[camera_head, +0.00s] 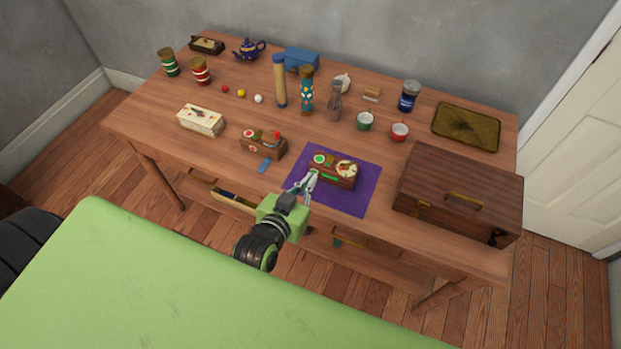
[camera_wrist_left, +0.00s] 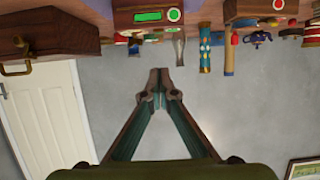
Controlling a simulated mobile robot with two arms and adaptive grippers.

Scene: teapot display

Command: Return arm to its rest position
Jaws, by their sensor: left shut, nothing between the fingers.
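My left gripper (camera_head: 309,178) reaches in from the bottom of the head view, over the front part of the wooden table (camera_head: 225,160). Its fingertips are together and empty. In the head view they overlap the left edge of a small wooden box with a green display (camera_head: 333,183), which lies on a purple mat (camera_head: 348,203). Whether they touch it cannot be told from the head view. In the left wrist view, which is upside down, the closed fingertips (camera_wrist_left: 160,82) stand clear against the grey wall, with the box (camera_wrist_left: 148,17) beyond them. My right gripper is not in view.
A wooden chest (camera_head: 455,180) stands to the right of the mat. A second small box (camera_head: 262,148) and a white box (camera_head: 201,120) stand to the left. Tall cylinders (camera_head: 306,92), cups (camera_head: 364,121) and a blue teapot (camera_head: 249,49) are farther back. An open drawer (camera_head: 235,200) juts out in front.

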